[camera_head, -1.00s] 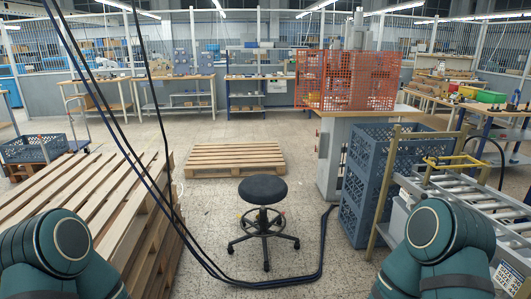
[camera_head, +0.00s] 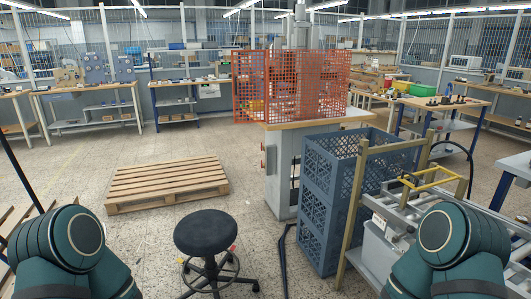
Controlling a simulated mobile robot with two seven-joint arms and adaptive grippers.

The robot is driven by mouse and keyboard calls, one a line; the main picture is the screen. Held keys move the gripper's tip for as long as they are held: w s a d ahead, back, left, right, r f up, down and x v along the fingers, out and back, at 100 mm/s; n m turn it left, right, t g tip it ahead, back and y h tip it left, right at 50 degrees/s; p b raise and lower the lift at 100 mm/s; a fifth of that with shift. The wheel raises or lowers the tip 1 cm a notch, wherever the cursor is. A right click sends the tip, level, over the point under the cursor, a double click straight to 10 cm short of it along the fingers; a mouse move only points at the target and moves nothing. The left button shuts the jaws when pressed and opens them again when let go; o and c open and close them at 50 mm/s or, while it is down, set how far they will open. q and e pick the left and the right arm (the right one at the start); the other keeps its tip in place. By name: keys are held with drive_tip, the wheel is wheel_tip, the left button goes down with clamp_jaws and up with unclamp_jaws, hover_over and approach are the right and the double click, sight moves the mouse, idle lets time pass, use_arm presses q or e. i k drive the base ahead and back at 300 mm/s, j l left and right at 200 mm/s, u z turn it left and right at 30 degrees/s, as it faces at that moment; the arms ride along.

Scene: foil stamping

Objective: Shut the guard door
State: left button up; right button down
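The guard is an orange mesh (camera_head: 310,88) around the press on a wooden-topped grey cabinet (camera_head: 286,170), right of the picture's middle. A narrower mesh panel at its left (camera_head: 247,95) stands at an angle to the front mesh and looks like the guard door. I cannot tell for sure how far open it stands. The press (camera_head: 300,38) rises behind the mesh and is partly hidden by it. Parts of my two arms show at the lower left and lower right corners. Neither gripper is in the picture.
A black stool (camera_head: 206,235) stands in front of me, left of the cabinet. A low wooden pallet (camera_head: 167,184) lies behind it. Stacked blue-grey crates (camera_head: 322,200) and a roller conveyor (camera_head: 407,212) block the right side. A dark cable (camera_head: 284,262) runs on the floor.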

sight(250, 88)
drive_tip(key=i+j+z, duration=0.4)
drive_tip(key=i+j, duration=0.45)
drive_tip(key=j, duration=0.25)
drive_tip(key=i+j, duration=0.15)
drive_tip(key=j, duration=0.2)
drive_tip(key=i+j, duration=0.1)
drive_tip(key=j, duration=0.2)
drive_tip(key=i+z, duration=0.1)
drive_tip(key=i, duration=0.15)
drive_tip(key=i+l+z, duration=0.25)
drive_tip(key=z, duration=0.25)
drive_tip(key=i+z, duration=0.45)
drive_tip(key=i, duration=0.05)
